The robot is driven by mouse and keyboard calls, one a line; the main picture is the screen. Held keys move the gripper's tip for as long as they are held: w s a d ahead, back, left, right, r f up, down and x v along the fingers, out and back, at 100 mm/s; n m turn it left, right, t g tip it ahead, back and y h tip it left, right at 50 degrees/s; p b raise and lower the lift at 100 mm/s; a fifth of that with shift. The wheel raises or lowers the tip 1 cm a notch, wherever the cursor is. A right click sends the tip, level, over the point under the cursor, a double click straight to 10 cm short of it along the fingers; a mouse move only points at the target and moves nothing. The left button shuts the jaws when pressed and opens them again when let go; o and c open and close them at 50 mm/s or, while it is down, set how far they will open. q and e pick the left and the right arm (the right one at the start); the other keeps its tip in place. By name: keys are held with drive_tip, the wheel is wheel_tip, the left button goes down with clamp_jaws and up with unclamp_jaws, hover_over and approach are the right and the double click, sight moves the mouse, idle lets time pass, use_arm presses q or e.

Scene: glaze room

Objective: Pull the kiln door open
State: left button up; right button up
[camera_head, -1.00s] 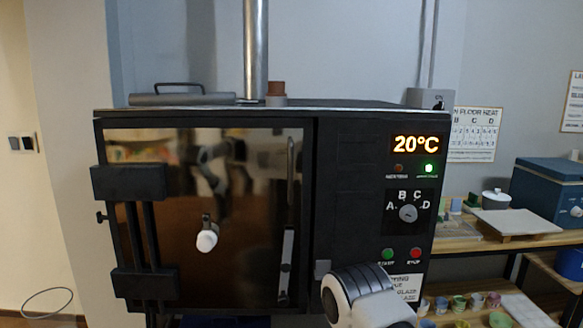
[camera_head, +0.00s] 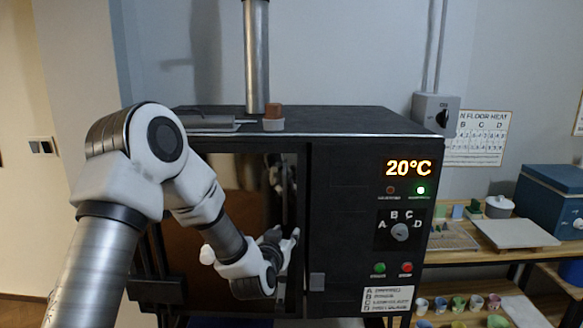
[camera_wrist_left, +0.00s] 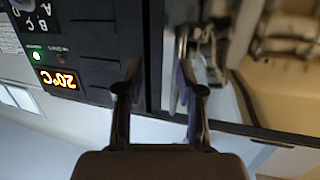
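The kiln (camera_head: 345,190) is a dark box with a glossy, reflective door (camera_head: 245,200) on its left part. The door looks closed. A slim upright metal handle (camera_head: 286,185) is near the door's right edge, partly hidden by my arm. My left gripper (camera_head: 285,243) is in front of the door beside the handle's lower part. In the left wrist view its fingers (camera_wrist_left: 160,88) are apart, and the metal handle (camera_wrist_left: 180,75) shows close to the right-hand finger. I cannot tell whether they touch. My right gripper is out of view.
The control panel (camera_head: 400,230) is right of the door and reads 20°C. A metal flue pipe (camera_head: 256,60) rises behind the kiln top. A wooden shelf (camera_head: 470,250) with several small cups and a blue box (camera_head: 548,195) is at the right.

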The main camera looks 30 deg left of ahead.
use_arm(q)
drive_tip(key=n+t+y, duration=0.1)
approach(284, 191)
drive_tip(key=w, duration=0.3)
drive_tip(key=shift+y, duration=0.3)
drive_tip(key=p+x, duration=0.1)
drive_tip(key=x, duration=0.1)
drive_tip(key=p+x, duration=0.1)
drive_tip(key=x, duration=0.1)
drive_tip(key=p+x, duration=0.1)
drive_tip(key=x, duration=0.2)
drive_tip(key=shift+a, duration=0.4)
drive_tip(key=shift+w+a, duration=0.15)
drive_tip(key=shift+w, duration=0.1)
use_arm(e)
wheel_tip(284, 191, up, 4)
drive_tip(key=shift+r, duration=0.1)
use_arm(q)
drive_tip(key=shift+c, duration=0.3)
clamp_jaws()
